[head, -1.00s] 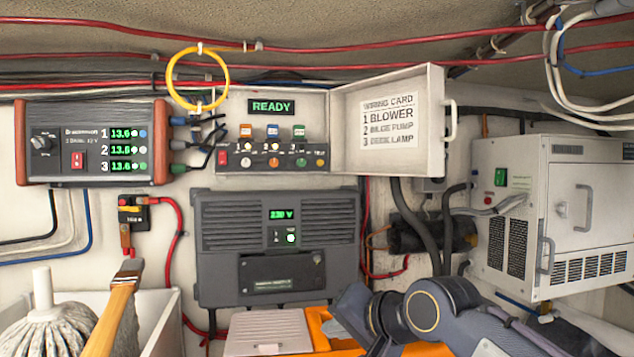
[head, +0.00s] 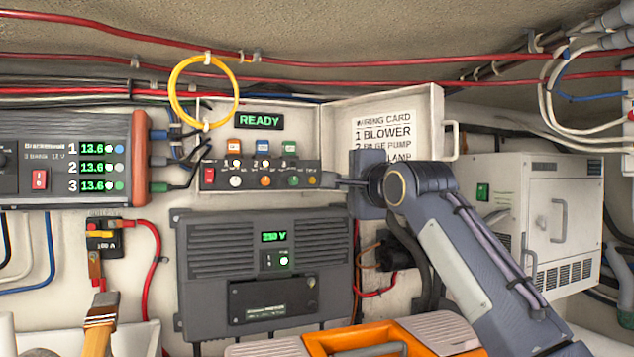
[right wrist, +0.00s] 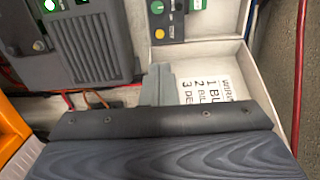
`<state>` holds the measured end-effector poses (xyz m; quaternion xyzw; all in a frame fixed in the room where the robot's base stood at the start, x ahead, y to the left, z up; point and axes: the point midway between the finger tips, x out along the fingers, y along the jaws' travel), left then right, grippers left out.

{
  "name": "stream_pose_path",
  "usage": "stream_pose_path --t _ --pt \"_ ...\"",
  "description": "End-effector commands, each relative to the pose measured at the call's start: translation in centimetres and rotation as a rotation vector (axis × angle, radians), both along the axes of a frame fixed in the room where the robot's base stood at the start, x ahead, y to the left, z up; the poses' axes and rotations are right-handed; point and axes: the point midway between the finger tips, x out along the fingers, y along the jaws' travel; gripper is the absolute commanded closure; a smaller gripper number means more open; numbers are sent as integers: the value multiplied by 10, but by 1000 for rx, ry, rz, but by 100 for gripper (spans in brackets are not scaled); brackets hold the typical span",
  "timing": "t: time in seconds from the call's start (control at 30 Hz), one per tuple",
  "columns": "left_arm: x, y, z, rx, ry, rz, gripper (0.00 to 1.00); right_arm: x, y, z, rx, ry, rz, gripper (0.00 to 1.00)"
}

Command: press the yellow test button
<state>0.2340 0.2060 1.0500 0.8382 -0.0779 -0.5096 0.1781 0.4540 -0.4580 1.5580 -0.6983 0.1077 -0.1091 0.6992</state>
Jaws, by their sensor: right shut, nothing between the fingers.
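The yellow test button (head: 313,181) is at the right end of the dark control panel (head: 224,176) inside the open white box. It also shows in the right wrist view (right wrist: 159,34). My right gripper (head: 327,180) is shut and empty, its tips just right of the button in the head view. In the right wrist view, my shut fingers (right wrist: 159,70) point toward the panel, with a gap in the picture between tips and button. I cannot tell the exact depth between them. My left gripper is not in view.
The open lid with the wiring card (head: 384,128) is behind my right wrist. A grey inverter (head: 265,262) is mounted below the panel. A battery charger (head: 70,160) is at left, a white cabinet (head: 562,215) at right. A green READY display (head: 260,121) is lit above.

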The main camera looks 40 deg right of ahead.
Motion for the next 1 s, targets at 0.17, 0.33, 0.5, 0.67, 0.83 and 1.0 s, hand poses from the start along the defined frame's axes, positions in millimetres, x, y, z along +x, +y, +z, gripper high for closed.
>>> stream_pose_path --t 0.17,0.33,0.5,0.67,0.83,1.0 --pt "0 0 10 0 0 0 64 12 -3 2 -1 6 1 100" --pt "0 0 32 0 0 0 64 42 -12 5 -1 9 -1 100" --pt "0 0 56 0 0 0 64 77 -26 4 -1 9 -6 100" --pt "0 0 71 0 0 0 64 106 -35 3 -2 7 -4 100" --pt "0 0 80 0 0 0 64 126 -40 2 -2 4 -2 100" --pt "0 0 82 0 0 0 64 133 -43 0 -2 2 -1 100"
